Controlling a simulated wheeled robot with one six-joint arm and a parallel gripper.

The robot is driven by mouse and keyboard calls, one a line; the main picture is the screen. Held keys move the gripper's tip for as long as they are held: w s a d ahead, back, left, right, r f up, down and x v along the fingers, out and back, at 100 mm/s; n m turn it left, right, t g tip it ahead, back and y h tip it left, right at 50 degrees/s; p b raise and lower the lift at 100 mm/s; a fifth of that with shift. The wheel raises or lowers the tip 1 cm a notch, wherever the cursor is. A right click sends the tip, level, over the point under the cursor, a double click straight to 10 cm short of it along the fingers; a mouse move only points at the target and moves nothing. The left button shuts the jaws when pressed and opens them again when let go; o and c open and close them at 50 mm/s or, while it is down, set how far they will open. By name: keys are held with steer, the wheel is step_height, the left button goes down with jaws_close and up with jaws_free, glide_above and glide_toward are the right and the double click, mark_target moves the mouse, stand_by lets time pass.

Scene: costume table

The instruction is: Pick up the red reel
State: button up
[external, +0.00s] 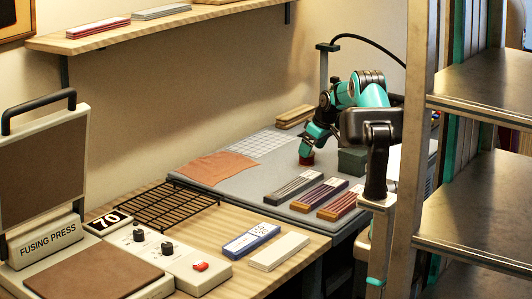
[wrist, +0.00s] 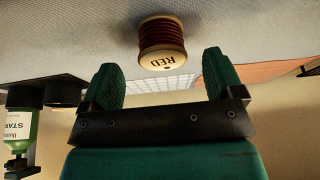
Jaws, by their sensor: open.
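The red reel (external: 306,159) stands on the grey mat (external: 250,183) in the external view, right under the end of my arm. In the wrist view the reel (wrist: 162,37) has dark red thread and a pale end marked "RED", which appears upside down. My gripper (wrist: 159,58) is open, with its two green fingers apart and nothing held. The reel lies ahead of the gap between the fingers, roughly centred. In the external view my gripper (external: 305,146) is just above or beside the reel; its fingers are too small to make out there.
A dark green block (external: 352,161) stands right of the reel. A brown cloth (external: 216,166) lies left, on the mat. Sets of coloured strips (external: 317,195) lie in front. A green bottle (wrist: 24,122) shows left in the wrist view. A metal shelf rack (external: 470,235) stands at right.

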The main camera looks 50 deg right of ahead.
steer(key=x, duration=0.4)
steer(key=shift+a+f+p, duration=0.1)
steer(key=shift+p, duration=0.2)
steer(key=c, duration=1)
steer(key=shift+c, duration=0.2)
